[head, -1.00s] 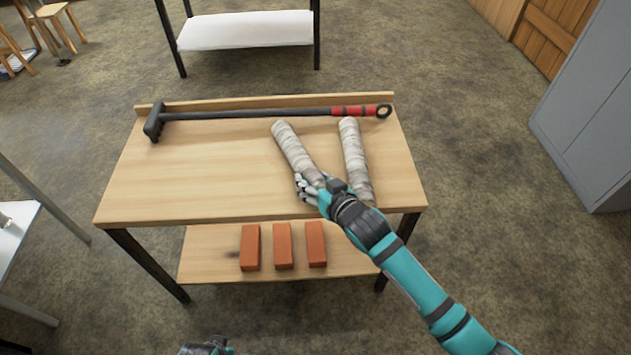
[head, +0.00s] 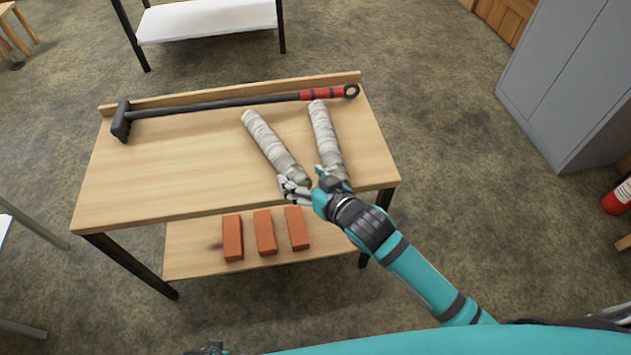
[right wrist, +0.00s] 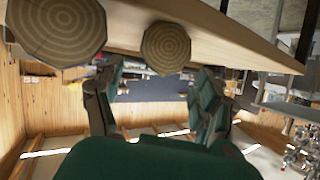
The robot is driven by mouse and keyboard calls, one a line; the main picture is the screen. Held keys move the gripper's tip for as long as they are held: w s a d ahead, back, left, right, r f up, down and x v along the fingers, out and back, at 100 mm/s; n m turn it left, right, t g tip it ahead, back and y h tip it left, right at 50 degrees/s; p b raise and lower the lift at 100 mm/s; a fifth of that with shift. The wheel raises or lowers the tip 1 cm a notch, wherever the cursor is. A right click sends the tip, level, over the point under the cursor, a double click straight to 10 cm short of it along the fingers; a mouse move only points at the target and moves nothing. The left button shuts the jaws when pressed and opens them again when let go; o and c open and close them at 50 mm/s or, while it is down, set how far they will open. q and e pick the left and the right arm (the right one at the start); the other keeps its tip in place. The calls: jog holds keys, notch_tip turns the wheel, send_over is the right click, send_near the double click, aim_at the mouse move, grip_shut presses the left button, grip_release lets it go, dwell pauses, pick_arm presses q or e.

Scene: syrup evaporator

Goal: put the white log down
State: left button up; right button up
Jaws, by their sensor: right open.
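Two white-barked logs lie on the wooden table in the head view: a left log (head: 272,145), slanting, and a right log (head: 327,138), nearer the right edge. I cannot tell which one the task means. My right gripper (head: 302,186) is open at the near end of the left log, by the table's front edge. In the right wrist view its fingers (right wrist: 155,108) are spread with nothing between them, and the ringed ends of both logs (right wrist: 57,30) (right wrist: 166,47) show beyond. A small dark part at the bottom edge (head: 210,349) seems to be my left gripper, mostly cut off.
A sledgehammer (head: 225,103) with a red grip lies along the back of the table (head: 130,190). Several bricks (head: 265,232) stand on the lower shelf. The table's left half is clear. A grey cabinet (head: 575,80) stands at right.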

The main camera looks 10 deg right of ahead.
pick_arm(q)
jog(key=shift+s+a+f+p, duration=0.1)
jog(key=shift+s+f+p, duration=0.2)
jog(key=shift+s+f, duration=0.65)
pick_arm(e)
jog(key=shift+v, duration=2.4)
pick_arm(q)
jog(key=shift+w, duration=0.15)
